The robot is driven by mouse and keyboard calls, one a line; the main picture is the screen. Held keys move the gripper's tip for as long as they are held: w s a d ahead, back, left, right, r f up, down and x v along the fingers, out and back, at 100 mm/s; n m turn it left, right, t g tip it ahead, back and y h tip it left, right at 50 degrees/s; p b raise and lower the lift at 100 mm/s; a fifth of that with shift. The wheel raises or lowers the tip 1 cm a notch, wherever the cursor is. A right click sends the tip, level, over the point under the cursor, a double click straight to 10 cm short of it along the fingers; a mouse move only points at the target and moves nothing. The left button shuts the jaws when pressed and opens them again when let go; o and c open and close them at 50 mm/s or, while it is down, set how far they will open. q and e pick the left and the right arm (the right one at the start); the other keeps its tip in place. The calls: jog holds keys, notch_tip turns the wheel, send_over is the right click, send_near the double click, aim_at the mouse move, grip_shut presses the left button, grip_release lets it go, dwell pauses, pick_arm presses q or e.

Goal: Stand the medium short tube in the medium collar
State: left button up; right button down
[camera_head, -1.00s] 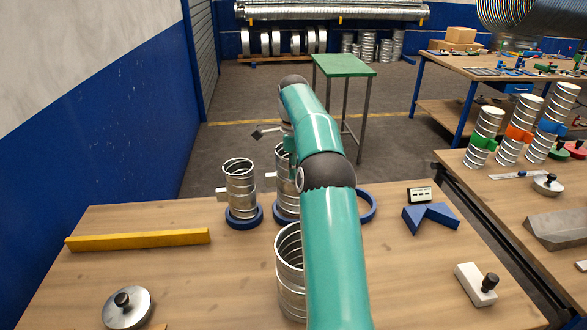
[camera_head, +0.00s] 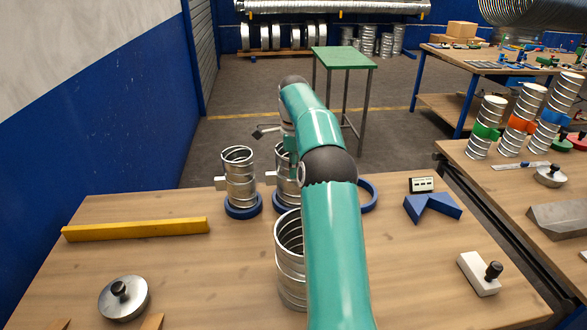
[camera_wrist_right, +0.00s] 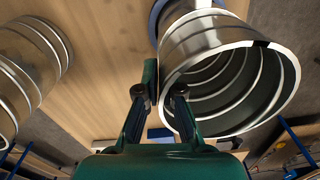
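The medium short tube (camera_head: 283,165), ribbed silver metal, stands upright at the blue medium collar (camera_head: 281,207), partly hidden behind my right arm. In the right wrist view the tube (camera_wrist_right: 268,80) shows its open mouth, with part of a blue collar (camera_wrist_right: 158,18) beyond it. My right gripper (camera_wrist_right: 165,88) has one finger outside the tube wall and one on the mouth side, closed up with the wall between them. In the head view my right forearm hides most of this gripper. My left gripper is in neither view.
A narrower tube (camera_head: 239,178) stands in a blue collar (camera_head: 243,211) to the left. A wider tube (camera_head: 290,265) stands nearer. An empty blue ring (camera_head: 370,195), a blue V-block (camera_head: 433,207), a yellow bar (camera_head: 135,229) and a lidded disc (camera_head: 124,298) lie around.

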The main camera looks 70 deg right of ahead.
jog(key=c, duration=1.2)
grip_release()
jog(key=shift+c, duration=0.2)
jog(key=shift+r, duration=0.1)
